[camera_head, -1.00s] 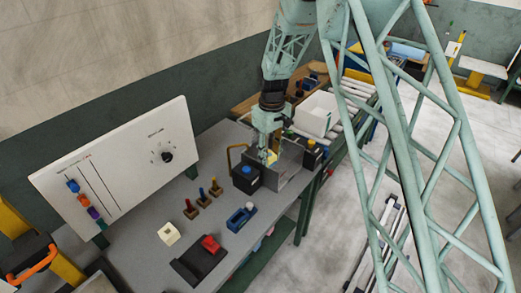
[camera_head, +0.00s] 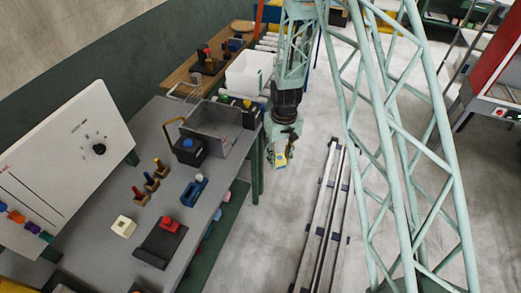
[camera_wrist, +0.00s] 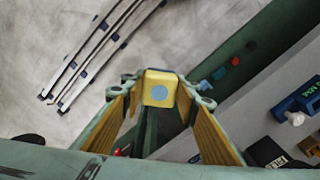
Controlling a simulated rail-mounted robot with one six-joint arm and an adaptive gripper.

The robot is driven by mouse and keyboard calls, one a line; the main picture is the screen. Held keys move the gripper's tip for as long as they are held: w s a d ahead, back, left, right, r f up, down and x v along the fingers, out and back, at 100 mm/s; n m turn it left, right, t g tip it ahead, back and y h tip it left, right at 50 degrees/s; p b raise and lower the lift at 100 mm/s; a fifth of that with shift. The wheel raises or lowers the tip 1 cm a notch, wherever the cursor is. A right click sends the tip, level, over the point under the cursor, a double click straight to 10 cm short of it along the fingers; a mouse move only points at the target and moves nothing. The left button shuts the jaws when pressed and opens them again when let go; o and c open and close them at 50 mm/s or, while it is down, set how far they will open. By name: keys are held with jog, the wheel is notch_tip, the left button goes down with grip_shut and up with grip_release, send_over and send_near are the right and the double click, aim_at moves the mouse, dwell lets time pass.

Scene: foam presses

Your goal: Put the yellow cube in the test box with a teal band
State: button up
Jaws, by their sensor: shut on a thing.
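The yellow cube (camera_wrist: 158,77) has a pale blue round spot on the face toward the wrist camera. My gripper (camera_wrist: 160,94) is shut on it, with one yellow-padded finger on each side. In the head view my gripper (camera_head: 280,164) hangs just right of the workbench edge, over the floor, and the cube (camera_head: 281,159) shows small at its tip. I cannot make out a box with a teal band in either view. A grey open box (camera_head: 235,150) stands on the bench's far right end, left of my gripper.
The grey workbench (camera_head: 105,185) holds a black block with a blue button (camera_head: 187,150), several pegs, a blue device (camera_head: 194,191) and a white panel (camera_head: 65,165). A white bin (camera_head: 248,75) stands behind. Rails (camera_head: 318,230) lie on the open floor at right.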

jog(key=s+d+f+m+b, duration=0.3)
jog(key=d+f, duration=0.5)
jog(key=d, duration=0.3)
notch_tip(320, 180, down, 17)
jog(key=d+b, duration=0.1)
jog(key=b, duration=1.6)
jog(key=shift+s+f, duration=0.2)
jog(key=shift+s, duration=0.2)
